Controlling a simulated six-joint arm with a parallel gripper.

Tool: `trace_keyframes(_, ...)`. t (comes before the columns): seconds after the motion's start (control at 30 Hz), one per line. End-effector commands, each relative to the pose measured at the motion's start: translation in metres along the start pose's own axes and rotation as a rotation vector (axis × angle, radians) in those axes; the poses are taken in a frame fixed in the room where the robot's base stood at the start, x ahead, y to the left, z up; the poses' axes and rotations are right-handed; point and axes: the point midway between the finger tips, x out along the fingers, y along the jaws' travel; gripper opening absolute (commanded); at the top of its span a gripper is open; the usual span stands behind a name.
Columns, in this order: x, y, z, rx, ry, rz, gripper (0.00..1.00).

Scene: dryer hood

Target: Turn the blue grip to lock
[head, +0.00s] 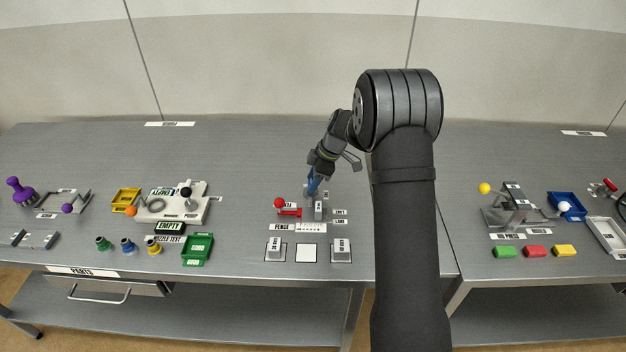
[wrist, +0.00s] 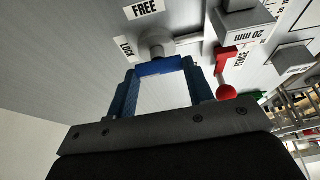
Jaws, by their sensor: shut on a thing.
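The blue grip (wrist: 160,66) lies between the two blue fingertips of my gripper (wrist: 163,80) in the wrist view, and my gripper is shut on it. Behind it is a round grey hub (wrist: 157,44). A FREE label (wrist: 144,9) lies beyond the hub, and a LOCK label (wrist: 125,48) lies to its left. In the head view my gripper (head: 313,186) reaches down at the fixture on the middle of the bench; the grip cannot be told apart from the fingers there.
A red ball-ended lever (head: 280,203) stands just left of the gripper, also seen in the wrist view (wrist: 226,93). Two grey blocks (head: 276,250) (head: 341,250) flank a white square (head: 307,253) in front. The bench (head: 240,160) behind is clear.

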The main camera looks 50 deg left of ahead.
Motion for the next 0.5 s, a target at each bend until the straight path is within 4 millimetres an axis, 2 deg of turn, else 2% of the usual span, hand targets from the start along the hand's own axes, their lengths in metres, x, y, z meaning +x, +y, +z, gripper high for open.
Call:
trace_keyframes(0.27,0.0008,-0.0007,0.0018,-0.001,-0.003,-0.003,0.25)
trace_keyframes(0.3,0.0008,-0.0007,0.0018,-0.001,-0.003,-0.003,0.51)
trace_keyframes(0.4,0.0006,-0.0005,0.0014,-0.001,-0.002,-0.002,0.69)
trace_keyframes(0.5,0.0004,-0.0003,0.0010,-0.001,-0.002,-0.001,0.69)
